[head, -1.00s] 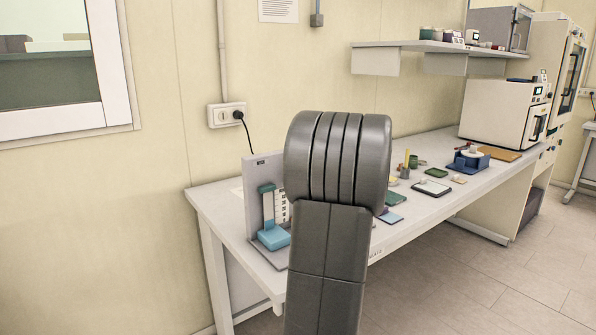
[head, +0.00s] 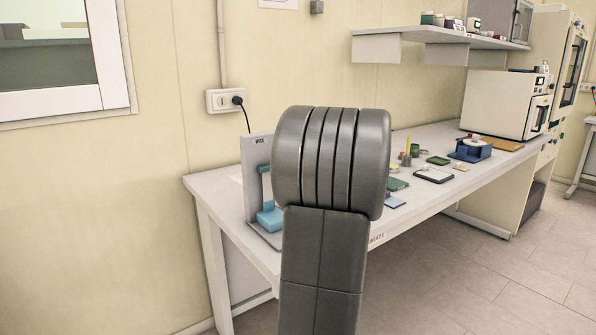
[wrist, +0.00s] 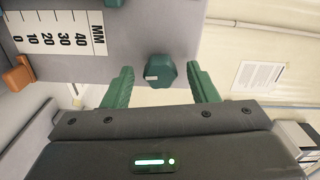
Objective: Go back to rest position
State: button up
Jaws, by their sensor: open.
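My gripper (wrist: 160,88) shows in the wrist view with its two green fingers spread apart. It is open, with nothing gripped between the fingers. A dark green hexagonal knob (wrist: 160,70) on a grey panel (wrist: 205,20) shows just beyond the gap between the fingertips; I cannot tell the exact distance. The panel carries a white millimetre scale (wrist: 60,35). In the head view, my dark grey arm stands upright in the middle and hides my gripper. A grey upright stand with a teal-blue part (head: 268,217) is on the table, partly hidden by my arm.
The white workbench (head: 225,205) runs to the back right. On it are a black-rimmed tray (head: 433,175), a blue tape dispenser (head: 470,151) and a white oven-like machine (head: 503,103). A shelf (head: 400,43) hangs above. The floor at the right is clear.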

jog(key=n, duration=0.5)
jog(key=shift+n, duration=0.3)
dwell(0.4)
